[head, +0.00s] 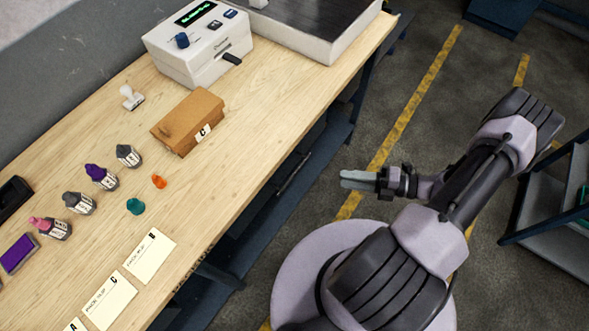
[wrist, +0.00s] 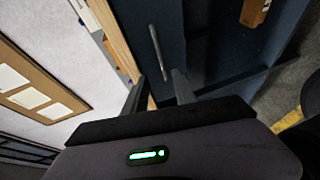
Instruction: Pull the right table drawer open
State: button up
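The right table drawer (head: 306,158) is a dark blue front under the wooden tabletop (head: 300,85); it looks closed. Its handle (head: 293,172) is a thin grey bar. In the wrist view the handle (wrist: 158,52) runs lengthwise up the picture on the dark drawer front (wrist: 205,45). My gripper (head: 345,179) is out over the aisle to the right of the handle, with its fingers pointing at the table and a clear gap between. In the wrist view my gripper (wrist: 160,77) has its fingers apart and empty, with the handle's near end lined up between them.
The tabletop holds a white device (head: 200,45), a brown box (head: 188,121), several small bottles and paper cards (head: 150,256). A dark shelf unit (head: 550,200) stands at the right. Floor between the table and my arm is free, with yellow lines (head: 420,88).

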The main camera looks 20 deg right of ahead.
aim_at(294, 174)
jog(key=b+x, duration=0.2)
jog(key=x, duration=1.4)
jog(key=shift+a+b, duration=0.3)
jog(key=shift+c, duration=0.2)
grip_shut()
